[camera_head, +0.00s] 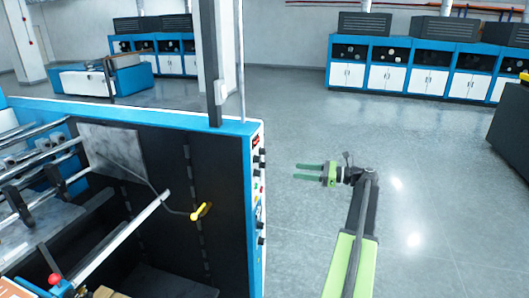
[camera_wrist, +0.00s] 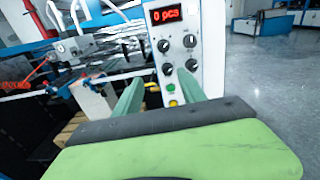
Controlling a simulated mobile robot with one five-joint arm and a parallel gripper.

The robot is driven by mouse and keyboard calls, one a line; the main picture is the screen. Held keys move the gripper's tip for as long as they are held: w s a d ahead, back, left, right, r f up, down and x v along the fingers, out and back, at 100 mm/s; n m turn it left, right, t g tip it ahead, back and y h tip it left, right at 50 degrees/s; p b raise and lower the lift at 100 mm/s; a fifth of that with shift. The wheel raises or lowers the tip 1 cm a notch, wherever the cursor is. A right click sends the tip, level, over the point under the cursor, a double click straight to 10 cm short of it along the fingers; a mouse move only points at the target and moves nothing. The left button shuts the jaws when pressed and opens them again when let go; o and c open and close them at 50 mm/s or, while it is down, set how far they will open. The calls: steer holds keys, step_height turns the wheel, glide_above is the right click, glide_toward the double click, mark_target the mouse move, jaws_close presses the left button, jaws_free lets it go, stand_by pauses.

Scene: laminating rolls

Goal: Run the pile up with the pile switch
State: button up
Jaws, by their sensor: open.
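The control panel (camera_head: 258,190) is on the narrow white end face of the blue and black machine, seen edge-on in the head view. I cannot read which control is the pile switch. My gripper (camera_head: 310,171) is open and empty, pointing left at the panel with a gap between. Its green fingers (camera_wrist: 160,92) partly cover the panel's lower part.
A yellow-handled lever (camera_head: 201,211) hangs in front of the machine's dark side plate (camera_head: 215,165). A wooden pallet (camera_wrist: 68,132) shows low on the left in the wrist view. Blue and white cabinets (camera_head: 405,78) stand along the back.

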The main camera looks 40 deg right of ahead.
mark_target(260, 160)
steer(key=shift+m, duration=0.3)
steer(key=x, duration=0.5)
steer(key=r+x, duration=0.1)
steer(key=x, duration=0.4)
steer(key=d+x, duration=0.1)
steer(key=x, duration=0.4)
steer(key=shift+w+a+r, duration=0.1)
steer(key=shift+w+r, duration=0.25)
steer(key=shift+w, duration=0.1)
jaws_close()
